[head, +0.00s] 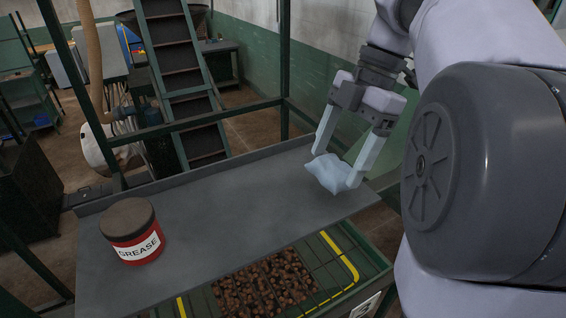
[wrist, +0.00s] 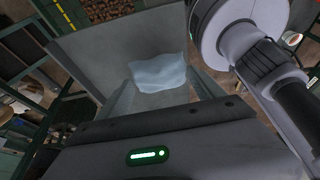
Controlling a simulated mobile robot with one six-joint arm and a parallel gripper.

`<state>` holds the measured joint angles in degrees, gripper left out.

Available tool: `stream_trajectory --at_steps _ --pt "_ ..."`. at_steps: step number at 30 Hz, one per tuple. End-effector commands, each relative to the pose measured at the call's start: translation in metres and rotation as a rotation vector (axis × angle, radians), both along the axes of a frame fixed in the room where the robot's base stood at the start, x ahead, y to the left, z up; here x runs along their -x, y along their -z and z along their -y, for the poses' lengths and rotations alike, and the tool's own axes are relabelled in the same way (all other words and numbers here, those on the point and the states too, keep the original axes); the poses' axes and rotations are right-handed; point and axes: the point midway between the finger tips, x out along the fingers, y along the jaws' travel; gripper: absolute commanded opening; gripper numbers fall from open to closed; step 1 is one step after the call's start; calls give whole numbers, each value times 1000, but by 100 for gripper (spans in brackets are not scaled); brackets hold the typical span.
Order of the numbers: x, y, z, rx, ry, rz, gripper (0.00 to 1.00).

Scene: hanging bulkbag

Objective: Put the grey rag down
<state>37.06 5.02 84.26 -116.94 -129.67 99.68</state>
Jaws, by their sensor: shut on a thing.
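The grey rag (head: 328,171) is a pale, light blue-grey crumpled cloth at the right end of a grey metal shelf (head: 210,210). My gripper (head: 337,165) points down with its two fingers on either side of the rag and is shut on it. In the wrist view the rag (wrist: 158,73) shows between the fingertips, with the shelf behind it. I cannot tell whether the rag's underside touches the shelf or hangs just above it.
A red grease tin (head: 133,232) with a dark lid stands at the shelf's left end. The shelf's middle is clear. Below its front edge is a green grate (head: 345,262) with brown lumps (head: 265,287). Green frame posts (head: 285,60) and a ladder-like conveyor (head: 180,70) stand behind.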

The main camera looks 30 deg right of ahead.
Motion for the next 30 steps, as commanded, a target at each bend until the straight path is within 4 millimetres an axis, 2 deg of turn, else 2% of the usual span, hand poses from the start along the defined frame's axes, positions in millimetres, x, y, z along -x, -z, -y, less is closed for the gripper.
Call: stream_trajectory --at_steps 3,6,8,13,22,23,26,30 --pt "-26 4 -22 -1 -5 0 33" --pt "-37 5 -32 -1 -2 0 33" --pt "-40 9 -34 -1 0 -1 33" --pt "-40 42 -34 0 0 -1 33" --pt "-40 42 -34 1 0 0 33" --pt "-40 42 -34 1 -1 0 79" --pt "-40 42 -34 1 -1 0 99" --pt "-40 42 -34 1 -1 0 99"
